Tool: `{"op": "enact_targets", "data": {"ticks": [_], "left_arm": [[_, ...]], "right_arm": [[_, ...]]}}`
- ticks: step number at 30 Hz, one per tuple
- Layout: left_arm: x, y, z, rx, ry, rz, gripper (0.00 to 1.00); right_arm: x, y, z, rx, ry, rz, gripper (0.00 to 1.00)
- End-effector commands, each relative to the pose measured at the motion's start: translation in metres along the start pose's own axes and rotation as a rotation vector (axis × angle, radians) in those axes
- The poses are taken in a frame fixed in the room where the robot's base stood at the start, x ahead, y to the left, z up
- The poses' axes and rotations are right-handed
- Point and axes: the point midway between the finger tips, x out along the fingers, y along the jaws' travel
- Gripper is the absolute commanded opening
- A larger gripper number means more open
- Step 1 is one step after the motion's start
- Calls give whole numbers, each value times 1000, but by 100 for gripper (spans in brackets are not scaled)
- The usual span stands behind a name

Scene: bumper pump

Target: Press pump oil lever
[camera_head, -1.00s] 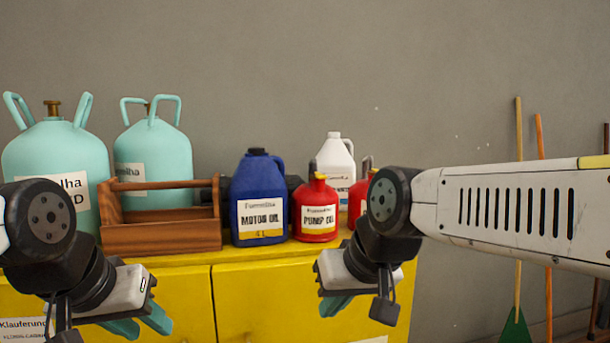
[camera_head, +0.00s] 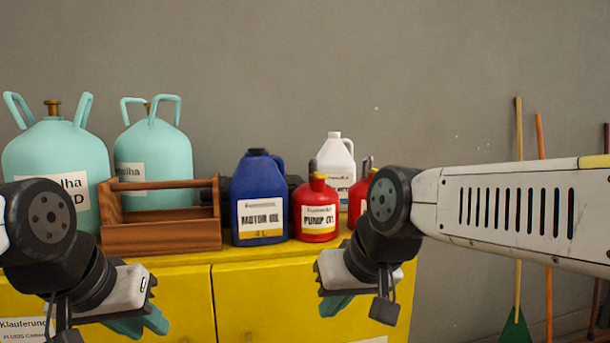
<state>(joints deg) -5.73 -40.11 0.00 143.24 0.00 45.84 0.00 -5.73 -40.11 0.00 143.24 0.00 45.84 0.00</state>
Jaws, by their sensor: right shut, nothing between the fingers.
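The red pump oil can (camera_head: 319,236) stands upright on the yellow cabinet, its label facing me. A dark lever (camera_head: 313,166) rises from the left side of its top. My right gripper (camera_head: 336,306) is below and in front of the can, in front of the cabinet face, pointing down. It is shut and empty, with its fingers partly hidden by its own wrist. My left gripper (camera_head: 142,325) is low at the left, in front of the cabinet doors. Its teal fingers look close together, but I cannot tell whether they meet. Neither gripper touches the can.
A blue motor oil jug (camera_head: 259,196) stands left of the can, close beside it. A white jug (camera_head: 337,158) and another red can (camera_head: 358,197) stand behind. A wooden toolbox (camera_head: 160,238) and teal tanks (camera_head: 64,150) fill the left of the yellow cabinet (camera_head: 255,300).

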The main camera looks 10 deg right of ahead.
Motion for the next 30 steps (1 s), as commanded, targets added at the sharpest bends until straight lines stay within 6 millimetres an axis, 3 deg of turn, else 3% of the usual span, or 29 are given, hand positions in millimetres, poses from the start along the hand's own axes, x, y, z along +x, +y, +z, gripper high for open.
{"op": "enact_targets", "data": {"ticks": [1, 3, 4, 30], "left_arm": [[0, 0, 0, 0, 0, 0, 15], [0, 0, 0, 0, 0, 0, 1], [0, 0, 0, 0, 0, 0, 0], [0, 0, 0, 0, 0, 0, 0]], "right_arm": [[0, 0, 0, 0, 0, 0, 0], [0, 0, 0, 0, 0, 0, 0], [0, 0, 0, 0, 0, 0, 0], [0, 0, 0, 0, 0, 0, 0]]}}
